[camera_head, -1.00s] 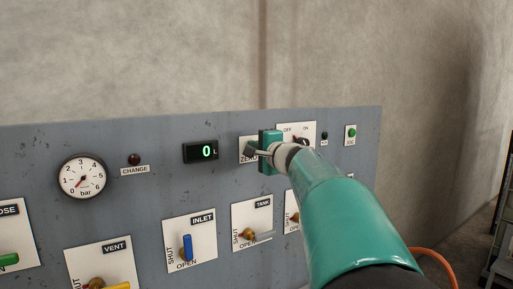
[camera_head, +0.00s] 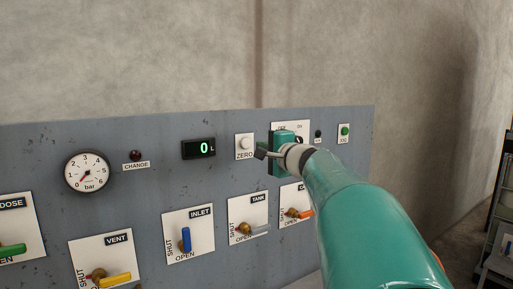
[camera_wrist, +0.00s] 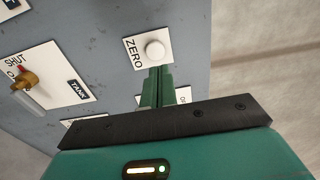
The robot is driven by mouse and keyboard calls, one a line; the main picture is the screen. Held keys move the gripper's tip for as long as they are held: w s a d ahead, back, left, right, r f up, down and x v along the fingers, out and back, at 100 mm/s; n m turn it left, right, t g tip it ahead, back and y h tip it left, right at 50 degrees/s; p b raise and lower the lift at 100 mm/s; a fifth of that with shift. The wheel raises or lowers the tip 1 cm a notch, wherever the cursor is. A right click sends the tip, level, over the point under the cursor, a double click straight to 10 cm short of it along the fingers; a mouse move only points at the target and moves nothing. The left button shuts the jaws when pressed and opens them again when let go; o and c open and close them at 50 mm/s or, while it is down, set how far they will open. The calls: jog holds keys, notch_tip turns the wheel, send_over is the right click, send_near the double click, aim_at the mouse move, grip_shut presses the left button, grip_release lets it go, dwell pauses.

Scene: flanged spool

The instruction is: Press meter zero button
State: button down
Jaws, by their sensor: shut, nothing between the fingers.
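The meter zero button (camera_head: 246,143) is a round white button on a white plate marked ZERO, right of the meter display (camera_head: 198,149), which reads 0 L. In the wrist view the button (camera_wrist: 155,49) is in plain sight just beyond the fingertips. My gripper (camera_head: 261,154) is just right of the button in the head view, and its tips appear apart from it. In the wrist view my gripper (camera_wrist: 158,72) has its green fingers together with nothing between them, pointing at the button's lower edge.
The grey panel carries a pressure gauge (camera_head: 88,171), a dark CHANGE lamp (camera_head: 135,155), the INLET valve (camera_head: 185,240), the TANK valve (camera_head: 245,228) and a green button (camera_head: 345,131) at right. My arm covers part of the panel's right side. A plain wall stands behind.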

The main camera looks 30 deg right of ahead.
jog(key=s, duration=0.6)
jog(key=shift+s+f, duration=0.2)
jog(key=shift+s, duration=0.1)
jog(key=shift+s+a, duration=0.1)
